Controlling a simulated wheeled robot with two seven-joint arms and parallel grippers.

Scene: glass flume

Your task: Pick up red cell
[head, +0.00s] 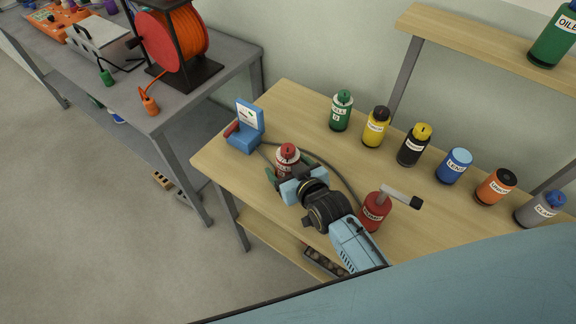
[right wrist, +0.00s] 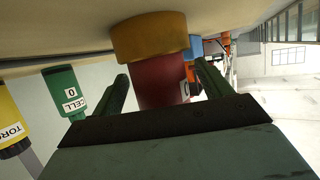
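The red cell (head: 287,158), a bottle with a red cap and pale label, stands on the wooden bench in the head view. My right gripper (head: 290,170) is low at the cell, with one finger on each side. In the right wrist view, the cell's dark red body (right wrist: 160,80) is between the two green fingers of my right gripper (right wrist: 165,85). Narrow gaps show beside it, so the fingers look open around it. An orange-brown round part meets the body at the top of that view. My left gripper is not in view.
A blue device (head: 245,135) with a screen stands left of the cell, and a dark cable runs past. A green bottle (head: 341,112), a yellow bottle (head: 376,128) and several others line the back. A red container (head: 374,212) stands close to my arm.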

